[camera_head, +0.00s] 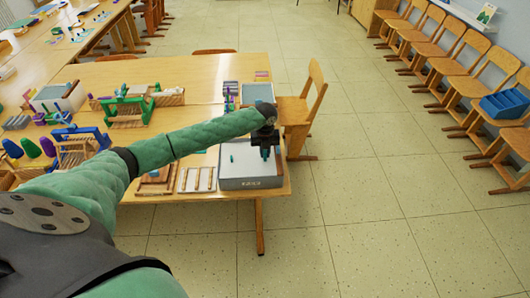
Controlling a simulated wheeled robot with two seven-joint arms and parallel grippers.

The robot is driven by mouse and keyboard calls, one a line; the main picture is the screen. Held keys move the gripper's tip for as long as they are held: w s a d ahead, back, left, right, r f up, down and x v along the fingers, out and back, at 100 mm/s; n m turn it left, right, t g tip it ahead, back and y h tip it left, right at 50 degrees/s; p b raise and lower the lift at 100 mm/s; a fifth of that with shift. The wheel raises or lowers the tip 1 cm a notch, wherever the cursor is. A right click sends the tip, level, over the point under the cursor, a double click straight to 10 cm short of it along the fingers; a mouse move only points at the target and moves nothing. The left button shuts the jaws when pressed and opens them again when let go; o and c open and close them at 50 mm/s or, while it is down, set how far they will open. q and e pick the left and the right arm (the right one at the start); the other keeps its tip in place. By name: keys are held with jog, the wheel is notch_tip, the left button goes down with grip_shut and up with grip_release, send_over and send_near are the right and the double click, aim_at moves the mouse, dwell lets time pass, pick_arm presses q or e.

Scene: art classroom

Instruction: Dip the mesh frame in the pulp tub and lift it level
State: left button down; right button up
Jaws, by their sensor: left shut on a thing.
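The pulp tub (252,183) is a grey box with a label on its front, filled with white pulp, at the front right corner of the wooden table. My left gripper (265,152) is black, points down over the tub's right part and is shut on a small teal grip. A second teal grip (233,158) stands up from the white surface to the left. These look like the grips of the mesh frame; its flat part cannot be told from the pulp. My right gripper is out of view.
Flat wooden frames (197,180) lie left of the tub. Behind it stands another grey box (258,91). A wooden chair (301,110) is close on the right. Small looms (128,111) crowd the table's left part. Open tiled floor lies to the right.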

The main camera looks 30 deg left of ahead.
pick_arm(q)
jog(key=shift+r+p, duration=1.1)
jog(key=shift+r, duration=0.35)
jog(key=shift+r+p, duration=1.55)
jog(key=shift+r, duration=0.55)
notch_tip(320, 180, up, 5)
jog(key=p, duration=0.3)
jog(key=shift+p, duration=0.3)
